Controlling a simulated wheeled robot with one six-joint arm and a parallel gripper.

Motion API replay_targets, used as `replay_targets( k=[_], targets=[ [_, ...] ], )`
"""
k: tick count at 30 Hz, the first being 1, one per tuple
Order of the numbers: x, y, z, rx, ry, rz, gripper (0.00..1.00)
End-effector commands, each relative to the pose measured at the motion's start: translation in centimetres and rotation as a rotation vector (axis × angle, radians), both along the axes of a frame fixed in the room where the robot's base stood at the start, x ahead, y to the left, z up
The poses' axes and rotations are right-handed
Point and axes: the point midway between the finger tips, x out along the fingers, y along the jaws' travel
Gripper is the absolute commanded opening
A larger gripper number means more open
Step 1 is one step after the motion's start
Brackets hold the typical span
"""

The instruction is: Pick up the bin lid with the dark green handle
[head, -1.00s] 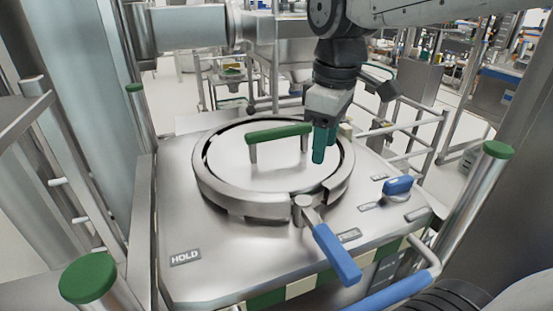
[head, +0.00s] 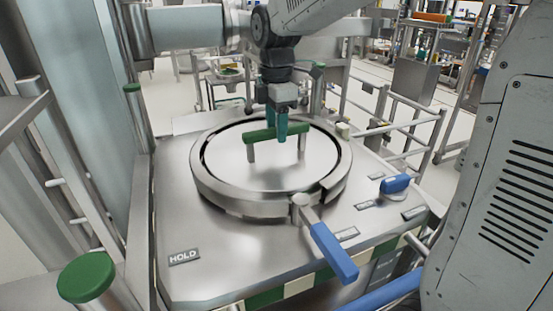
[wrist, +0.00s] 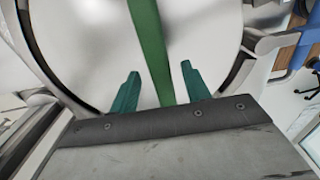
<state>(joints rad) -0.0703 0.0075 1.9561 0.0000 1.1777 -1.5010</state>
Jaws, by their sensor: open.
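The bin lid (head: 240,178) is a round, pale metal disc lying level inside a thick metal ring (head: 265,205). Its dark green handle (head: 262,134) is a bar on two posts, standing across the lid. My gripper (head: 277,130) is open, with teal fingers at the right half of the handle. In the wrist view, the handle (wrist: 150,50) runs between my two fingertips (wrist: 158,78), with a gap on each side. The fingers do not visibly press on it. In the head view, the gripper hides a small part of the handle.
A blue-handled lever (head: 333,250) is joined to the ring's front.

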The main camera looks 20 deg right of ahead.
Motion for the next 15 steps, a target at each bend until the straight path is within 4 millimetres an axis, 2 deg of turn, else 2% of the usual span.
replay_targets(
  k=[3, 6, 15],
  targets=[
    [-0.2, -0.1, -1.8, 0.0, 0.003, -0.001, 0.47],
    [-0.2, -0.1, -2.7, 0.0, 0.002, -0.001, 0.47],
    [-0.2, -0.1, -2.9, 0.0, 0.0, 0.0, 0.47]
  ],
)
